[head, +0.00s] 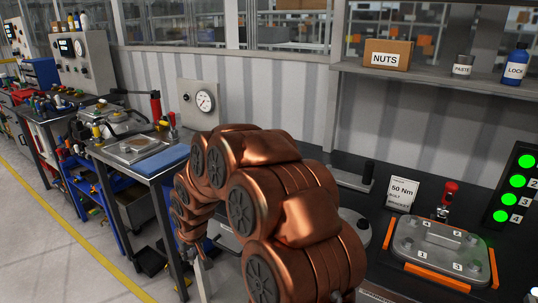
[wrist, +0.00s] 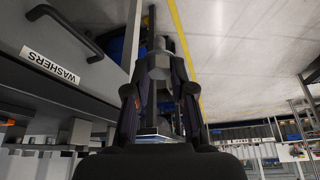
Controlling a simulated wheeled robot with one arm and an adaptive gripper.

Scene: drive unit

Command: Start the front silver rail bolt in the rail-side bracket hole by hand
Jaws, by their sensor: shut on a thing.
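My gripper (wrist: 159,88) shows in the wrist view, its two dark fingers closed in around a grey piece (wrist: 158,66) with a narrower rounded end. The piece sits between the fingertips; I cannot tell from its shape whether it is the silver rail bolt. A card (head: 402,194) reading 50 Nm stands on the dark bench at the right.
A grey cover (head: 440,243) numbered 1 to 4 with orange edges lies on the bench, beside a red-knobbed lever (head: 449,193) and a green light panel (head: 515,187). A cart (head: 140,150) with a blue mat stands left. A WASHERS drawer (wrist: 60,70) is close by; open floor lies beyond.

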